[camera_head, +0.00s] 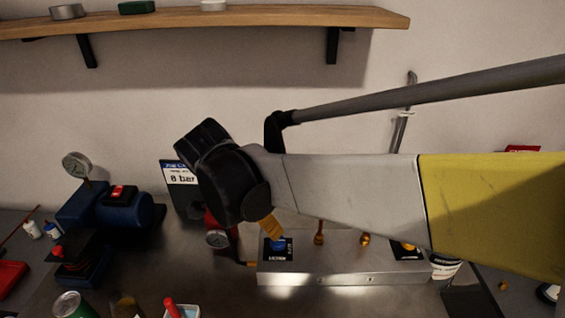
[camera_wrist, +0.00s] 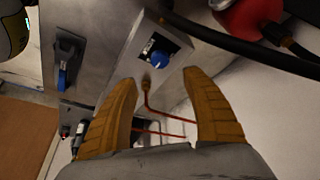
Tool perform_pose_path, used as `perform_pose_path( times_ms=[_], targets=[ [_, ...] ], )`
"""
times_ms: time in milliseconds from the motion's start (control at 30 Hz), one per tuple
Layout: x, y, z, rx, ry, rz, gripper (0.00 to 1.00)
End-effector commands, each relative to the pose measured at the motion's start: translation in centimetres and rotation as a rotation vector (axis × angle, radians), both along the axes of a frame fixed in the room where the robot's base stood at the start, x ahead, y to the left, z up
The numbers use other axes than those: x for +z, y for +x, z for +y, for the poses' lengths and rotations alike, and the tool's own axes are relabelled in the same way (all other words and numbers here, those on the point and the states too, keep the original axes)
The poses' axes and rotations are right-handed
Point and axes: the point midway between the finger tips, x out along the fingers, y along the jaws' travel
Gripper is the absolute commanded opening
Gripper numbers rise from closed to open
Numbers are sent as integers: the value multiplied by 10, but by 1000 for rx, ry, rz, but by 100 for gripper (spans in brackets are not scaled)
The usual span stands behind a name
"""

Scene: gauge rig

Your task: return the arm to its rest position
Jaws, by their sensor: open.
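My arm (camera_head: 350,185) reaches in from the right across the head view, with a grey and yellow link. My gripper (camera_head: 268,229) points down at its left end, above the metal box. In the wrist view my gripper (camera_wrist: 160,77) shows two orange fingers spread apart, with nothing between them. A blue knob on a dark plate (camera_head: 277,245) lies just below the fingers on the box. In the wrist view the blue knob (camera_wrist: 160,61) is beyond the fingertips, apart from them as far as I can see.
The metal box (camera_head: 340,279) carries brass fittings. A blue compressor (camera_head: 122,208) and a gauge (camera_head: 76,165) stand at left, near a red tray (camera_head: 10,277). Cans and a cup line the front edge. A wooden shelf (camera_head: 250,17) spans the wall above the arm.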

Motion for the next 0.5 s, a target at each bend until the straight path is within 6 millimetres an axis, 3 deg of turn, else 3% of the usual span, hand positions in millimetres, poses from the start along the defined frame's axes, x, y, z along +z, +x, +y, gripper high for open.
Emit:
perform_pose_path(
  times_ms=[367,500],
  targets=[
    [3,0,-4,6,3,2,57],
    [13,-1,-40,74,24,18,57]
  ],
)
